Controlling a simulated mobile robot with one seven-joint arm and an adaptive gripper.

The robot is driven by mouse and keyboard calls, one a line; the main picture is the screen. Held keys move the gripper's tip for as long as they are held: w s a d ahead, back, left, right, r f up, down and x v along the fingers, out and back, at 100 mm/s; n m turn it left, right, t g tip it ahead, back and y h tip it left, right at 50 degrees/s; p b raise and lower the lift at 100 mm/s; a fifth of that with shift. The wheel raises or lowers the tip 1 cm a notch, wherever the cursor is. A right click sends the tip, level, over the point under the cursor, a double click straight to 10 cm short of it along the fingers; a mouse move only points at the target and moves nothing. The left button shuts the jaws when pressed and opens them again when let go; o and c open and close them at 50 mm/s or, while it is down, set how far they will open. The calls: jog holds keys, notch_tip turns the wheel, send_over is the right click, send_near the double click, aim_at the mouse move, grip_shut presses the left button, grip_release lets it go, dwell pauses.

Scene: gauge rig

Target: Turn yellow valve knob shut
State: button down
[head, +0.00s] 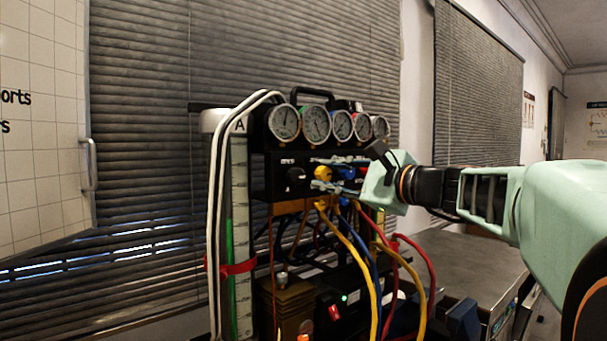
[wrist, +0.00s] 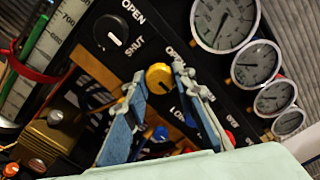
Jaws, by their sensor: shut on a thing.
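The yellow valve knob (head: 322,174) sits on the black front panel of the gauge rig, below the row of gauges. In the wrist view the yellow knob (wrist: 159,76) lies between the two blue-grey fingertips. In the wrist view my gripper (wrist: 158,77) is shut on the knob's sides. The knob's pointer mark is not clear, so its angle cannot be told. Its label is partly hidden by the fingers.
A black knob (wrist: 112,33) marked OPEN and SHUT is beside the yellow one. A blue knob (head: 346,172) is on the other side. Several round gauges (head: 284,122) stand above. Yellow, blue and red hoses (head: 357,255) hang below. A clear tube with a scale (head: 241,230) stands left.

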aim_at(316, 125)
jog(key=c, duration=1.6)
grip_release()
jog(key=o, duration=0.6)
jog(key=r, duration=0.8)
jog(key=shift+w+a+r, duration=0.15)
jog(key=shift+w+r, duration=0.15)
jog(key=shift+r, duration=0.05)
jog(key=shift+s+r, duration=0.6)
jog(key=shift+r, duration=0.1)
jog(key=c, duration=0.6)
jog(key=shift+d+r, duration=0.15)
jog(key=shift+d, duration=0.1)
jog(key=shift+w+a, duration=0.1)
jog(key=shift+w, duration=0.25)
jog(key=shift+s, duration=0.15)
